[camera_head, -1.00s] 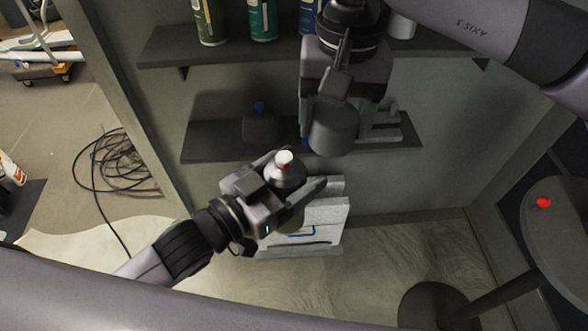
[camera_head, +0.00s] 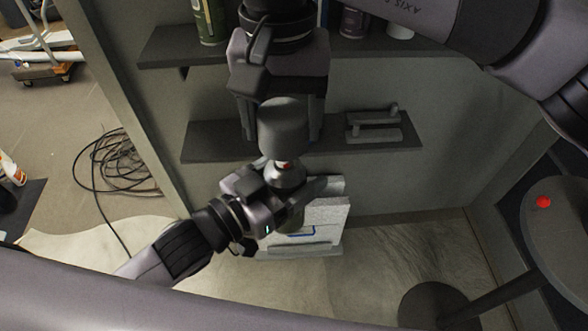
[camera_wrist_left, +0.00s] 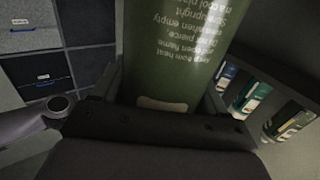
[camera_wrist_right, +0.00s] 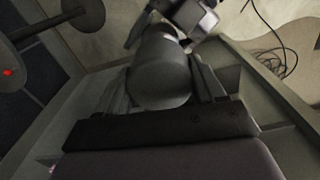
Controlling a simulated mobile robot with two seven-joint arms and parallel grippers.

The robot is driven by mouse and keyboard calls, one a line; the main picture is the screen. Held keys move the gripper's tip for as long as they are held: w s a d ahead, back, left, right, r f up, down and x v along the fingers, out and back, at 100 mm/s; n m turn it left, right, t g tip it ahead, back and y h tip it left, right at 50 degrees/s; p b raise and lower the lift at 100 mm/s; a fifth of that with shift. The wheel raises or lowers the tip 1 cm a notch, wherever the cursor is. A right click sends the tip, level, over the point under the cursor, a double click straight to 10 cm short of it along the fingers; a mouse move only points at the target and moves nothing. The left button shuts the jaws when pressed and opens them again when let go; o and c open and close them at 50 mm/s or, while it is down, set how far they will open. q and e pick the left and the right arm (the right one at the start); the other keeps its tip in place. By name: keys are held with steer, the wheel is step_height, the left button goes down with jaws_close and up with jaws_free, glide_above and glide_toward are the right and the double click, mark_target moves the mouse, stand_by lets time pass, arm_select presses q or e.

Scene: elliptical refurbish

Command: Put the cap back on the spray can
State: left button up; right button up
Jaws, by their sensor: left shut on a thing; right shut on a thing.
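My left gripper (camera_head: 285,196) is shut on the green spray can, which stands about upright. In the head view the can's metal shoulder (camera_head: 288,176) and a bit of its nozzle show; in the left wrist view its green printed side (camera_wrist_left: 180,50) fills the middle. My right gripper (camera_head: 283,125) is shut on the dark grey cap (camera_head: 284,128) and holds it right above the can's top. The cap also shows between the fingers in the right wrist view (camera_wrist_right: 160,75). Whether the cap touches the can is unclear.
Behind are an upper shelf (camera_head: 165,48) with several cans and a lower shelf (camera_head: 205,143) with a grey rack (camera_head: 375,125). A white box-like thing (camera_head: 325,220) stands behind the left gripper. A round table with a red button (camera_head: 544,202) is at right.

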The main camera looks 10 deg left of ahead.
steer(key=shift+f, duration=1.6)
steer(key=shift+f, duration=0.9)
steer(key=shift+f, duration=0.6)
steer(key=o, duration=1)
step_height(320, 180, up, 12)
